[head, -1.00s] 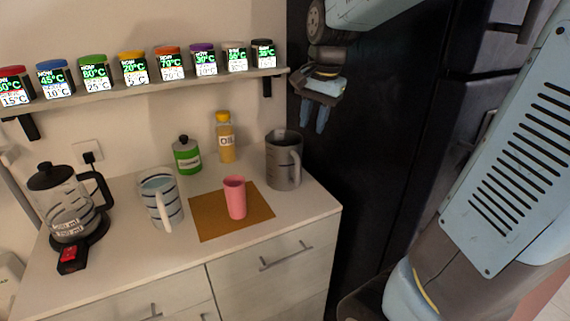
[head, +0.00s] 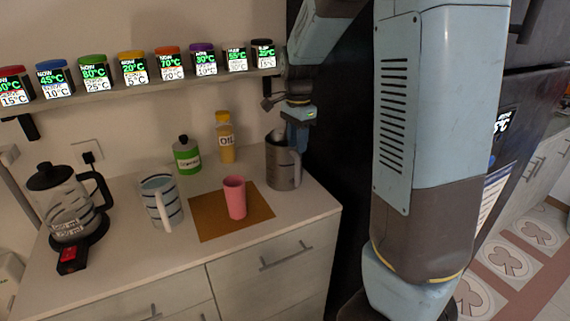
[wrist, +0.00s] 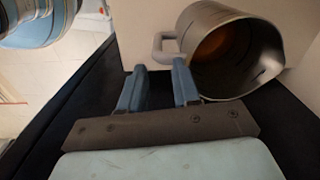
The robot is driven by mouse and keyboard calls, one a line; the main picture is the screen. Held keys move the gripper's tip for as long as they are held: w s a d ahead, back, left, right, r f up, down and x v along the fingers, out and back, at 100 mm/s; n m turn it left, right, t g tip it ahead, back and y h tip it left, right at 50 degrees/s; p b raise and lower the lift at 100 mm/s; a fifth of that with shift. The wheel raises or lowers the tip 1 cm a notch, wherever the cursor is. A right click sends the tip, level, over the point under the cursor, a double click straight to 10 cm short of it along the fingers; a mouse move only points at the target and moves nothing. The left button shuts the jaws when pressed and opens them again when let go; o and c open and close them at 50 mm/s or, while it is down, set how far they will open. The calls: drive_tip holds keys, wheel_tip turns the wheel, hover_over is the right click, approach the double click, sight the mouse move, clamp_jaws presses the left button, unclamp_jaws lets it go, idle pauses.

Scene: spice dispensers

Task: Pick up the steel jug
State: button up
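The steel jug (head: 281,172) stands upright at the right end of the counter, its handle facing right and towards the camera. The wrist view looks down into its open mouth, and the jug (wrist: 232,52) is on the right with its handle (wrist: 160,48) pointing left. My gripper (head: 297,142) is above the jug's rim on its handle side, and hides part of the rim in the head view. In the wrist view my gripper (wrist: 158,76) is open and empty. The handle shows just past and between the fingertips; I cannot tell whether they touch it.
A pink cup (head: 235,198) stands on a brown mat (head: 205,226). A striped jug (head: 160,202), green bottle (head: 187,155), oil bottle (head: 226,140) and kettle (head: 62,205) share the counter. A shelf (head: 150,86) of spice jars hangs above. A black fridge (head: 335,150) stands close on the right.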

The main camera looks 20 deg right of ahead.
sight(298, 166)
drive_tip(key=shift+s+d+f, duration=0.1)
drive_tip(key=shift+f, duration=2.05)
drive_tip(key=shift+d+f, duration=0.1)
drive_tip(key=shift+f, duration=2.05)
clamp_jaws()
